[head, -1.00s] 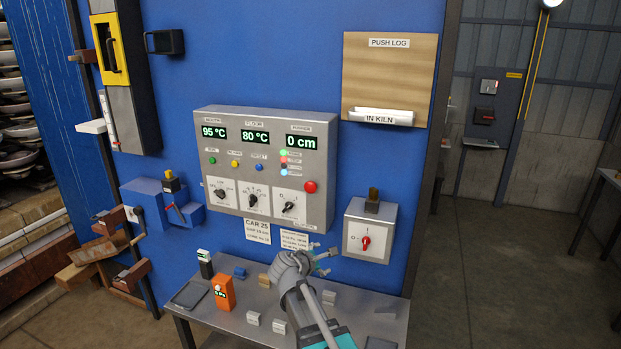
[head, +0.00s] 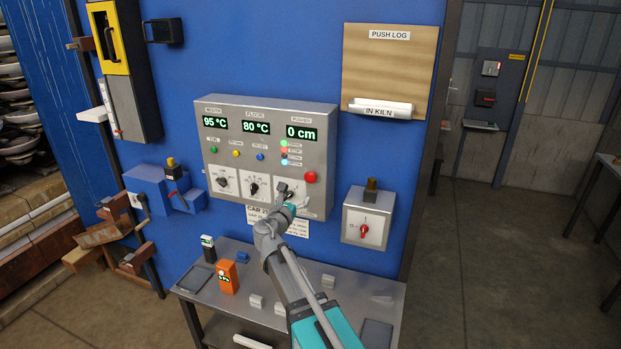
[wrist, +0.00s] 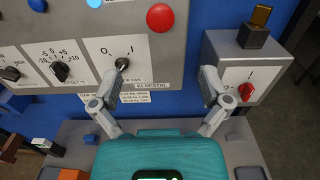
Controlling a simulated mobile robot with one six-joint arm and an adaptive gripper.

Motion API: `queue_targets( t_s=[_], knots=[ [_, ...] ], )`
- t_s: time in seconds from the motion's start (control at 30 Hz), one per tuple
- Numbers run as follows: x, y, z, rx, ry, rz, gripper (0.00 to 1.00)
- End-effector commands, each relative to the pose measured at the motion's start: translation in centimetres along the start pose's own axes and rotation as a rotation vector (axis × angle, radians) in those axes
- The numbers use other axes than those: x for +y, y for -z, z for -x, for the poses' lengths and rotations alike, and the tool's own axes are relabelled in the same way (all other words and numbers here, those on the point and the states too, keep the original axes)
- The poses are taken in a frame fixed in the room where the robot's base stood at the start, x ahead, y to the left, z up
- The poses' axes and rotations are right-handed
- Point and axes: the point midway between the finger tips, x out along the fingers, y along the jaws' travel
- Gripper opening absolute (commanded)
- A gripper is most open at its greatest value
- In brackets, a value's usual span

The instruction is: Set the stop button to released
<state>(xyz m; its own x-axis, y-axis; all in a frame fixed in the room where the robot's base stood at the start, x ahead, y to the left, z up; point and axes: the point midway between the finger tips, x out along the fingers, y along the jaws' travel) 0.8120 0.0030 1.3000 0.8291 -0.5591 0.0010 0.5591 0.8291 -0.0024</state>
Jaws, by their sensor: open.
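The stop button is a red mushroom-shaped knob (head: 311,177) at the right side of the grey control panel (head: 325,150). In the wrist view the red button (wrist: 160,17) shows near the top centre, above and beyond my fingertips. I cannot tell from its shape whether it is pressed in or out. My gripper (wrist: 162,82) is open and empty, with its fingers spread below the button. In the head view my gripper (head: 288,192) is in front of the panel's lower right, covering part of the right-hand rotary switch.
A switch box with a red rotary handle (head: 363,230) is on the wall to the right. The steel table (head: 240,300) below carries an orange device (head: 227,277) and several small blocks. A wooden push log board (head: 389,65) hangs above right.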

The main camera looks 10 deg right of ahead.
Motion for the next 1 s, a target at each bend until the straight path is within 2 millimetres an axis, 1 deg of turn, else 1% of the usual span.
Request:
queue_targets(
  t_s=[0.17,0.37,0.8,1.0],
  knots=[
    [0.0,0.0,-0.7,0.001,0.001,-0.001,0.96],
    [0.1,0.0,-2.6,0.001,0.002,-0.002,0.96],
    [0.1,0.0,-9.2,0.001,0.002,-0.002,0.96],
    [0.1,0.0,-11.9,0.001,0.002,-0.002,0.96]
  ],
)
